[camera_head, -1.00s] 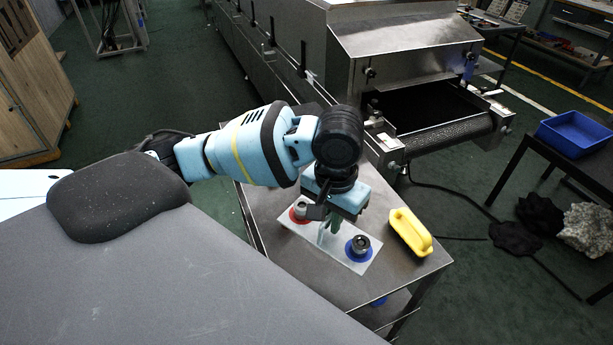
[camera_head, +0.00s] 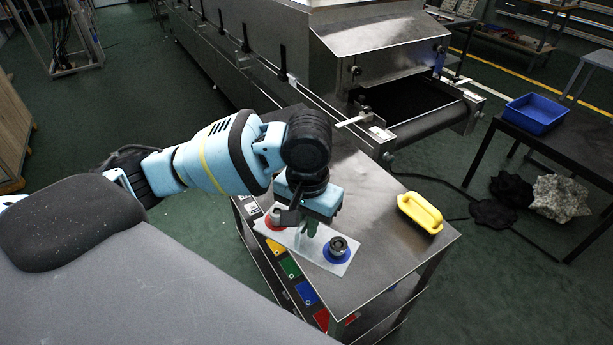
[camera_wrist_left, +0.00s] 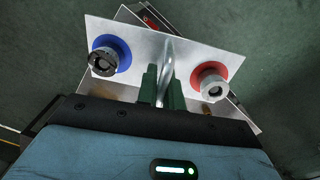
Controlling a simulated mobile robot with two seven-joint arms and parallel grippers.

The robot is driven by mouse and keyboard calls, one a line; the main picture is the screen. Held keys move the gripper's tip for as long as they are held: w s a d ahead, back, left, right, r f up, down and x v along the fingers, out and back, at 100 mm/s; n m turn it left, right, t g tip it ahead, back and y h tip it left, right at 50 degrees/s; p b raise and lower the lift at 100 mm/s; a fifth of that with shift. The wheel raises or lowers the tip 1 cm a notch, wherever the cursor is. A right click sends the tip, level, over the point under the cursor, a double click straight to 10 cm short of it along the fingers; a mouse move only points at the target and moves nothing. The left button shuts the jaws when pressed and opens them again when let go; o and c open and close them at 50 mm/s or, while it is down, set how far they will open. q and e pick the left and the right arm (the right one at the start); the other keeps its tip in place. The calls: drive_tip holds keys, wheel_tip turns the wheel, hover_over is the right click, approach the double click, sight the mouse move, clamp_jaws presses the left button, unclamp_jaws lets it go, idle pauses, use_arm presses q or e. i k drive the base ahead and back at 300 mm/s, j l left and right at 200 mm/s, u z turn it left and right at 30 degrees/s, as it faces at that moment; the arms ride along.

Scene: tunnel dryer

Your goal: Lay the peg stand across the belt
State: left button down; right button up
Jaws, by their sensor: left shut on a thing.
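The peg stand (camera_head: 294,238) is a pale flat plate with a metal peg in a red ring at one end and another in a blue ring (camera_head: 337,250) at the other. My left gripper (camera_head: 309,226) is shut on its middle handle and holds it over the left edge of the metal cart top. In the left wrist view the plate (camera_wrist_left: 132,32) lies across the green fingers (camera_wrist_left: 163,88), with the curved handle between them. The dark belt (camera_head: 432,122) sticks out of the dryer, behind and right of the stand. My right gripper is out of view.
A yellow handled block (camera_head: 420,212) lies on the cart top (camera_head: 375,245) at the right. The steel dryer (camera_head: 385,45) stands behind the cart. A blue bin (camera_head: 537,113) sits on a dark table at the right. Green floor shows between them.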

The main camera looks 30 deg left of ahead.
sight(409, 102)
drive_tip(key=k+j+z, duration=0.15)
drive_tip(key=j, duration=0.25)
drive_tip(key=k+j+z, duration=0.1)
drive_tip(key=j, duration=0.25)
drive_tip(key=k+j+z, duration=0.15)
drive_tip(key=j, duration=0.2)
drive_tip(key=j+z, duration=0.1)
drive_tip(key=j, duration=0.2)
drive_tip(key=k+j+z, duration=0.1)
drive_tip(key=j, duration=0.15)
drive_tip(key=i+j+z, duration=0.1)
drive_tip(key=j, duration=0.2)
drive_tip(key=j+z, duration=0.15)
drive_tip(key=j, duration=0.15)
drive_tip(key=i+j+z, duration=0.15)
drive_tip(key=i+j, duration=0.25)
drive_tip(key=i, duration=0.15)
